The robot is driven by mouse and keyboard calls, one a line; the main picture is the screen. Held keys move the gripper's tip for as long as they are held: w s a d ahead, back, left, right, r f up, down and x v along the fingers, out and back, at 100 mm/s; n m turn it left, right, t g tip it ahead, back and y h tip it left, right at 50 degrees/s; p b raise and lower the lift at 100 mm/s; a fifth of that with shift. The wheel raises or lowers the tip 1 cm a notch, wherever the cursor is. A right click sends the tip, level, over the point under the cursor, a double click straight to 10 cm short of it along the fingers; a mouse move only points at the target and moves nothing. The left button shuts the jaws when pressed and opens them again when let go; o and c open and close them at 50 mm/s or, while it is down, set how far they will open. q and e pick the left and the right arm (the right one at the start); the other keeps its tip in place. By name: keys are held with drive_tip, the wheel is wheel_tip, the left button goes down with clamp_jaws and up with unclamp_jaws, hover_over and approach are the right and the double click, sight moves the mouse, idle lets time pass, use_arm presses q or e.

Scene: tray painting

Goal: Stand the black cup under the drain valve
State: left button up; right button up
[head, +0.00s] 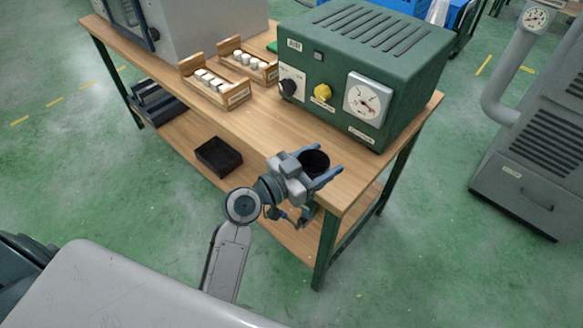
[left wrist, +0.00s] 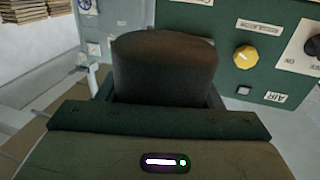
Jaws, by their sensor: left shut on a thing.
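The black cup (head: 315,161) is between the fingers of my left gripper (head: 329,176), which is shut on it. In the head view the cup's open mouth faces up, and it is at the front edge of the bench top, near the right corner. Whether it touches the wood cannot be told. In the left wrist view the dark cup (left wrist: 163,70) rises behind the gripper body, with the green unit beyond it. I cannot make out the drain valve for certain in either view. My right gripper is not in view.
The green unit (head: 362,50) with a yellow knob (head: 322,92) and gauge stands on the bench (head: 270,125). Wooden racks (head: 215,88) of white pieces stand left of it. A black bin (head: 218,157) is on the lower shelf. A grey cabinet (head: 540,130) stands at right.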

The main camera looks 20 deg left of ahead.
use_arm(q)
drive_tip(key=shift+w+d+r+m+g+h, duration=0.65)
drive_tip(key=shift+m+g+h, duration=0.8)
drive_tip(key=shift+g, duration=0.8)
drive_tip(key=shift+w+d+r+m+g+h, duration=0.25)
drive_tip(key=shift+d+m+g+h, duration=0.7)
drive_tip(key=shift+m+g, duration=1.1)
drive_tip(key=shift+w+d+r+m+g+h, duration=0.5)
drive_tip(key=shift+m+g+h, duration=0.9)
drive_tip(key=shift+g, duration=1)
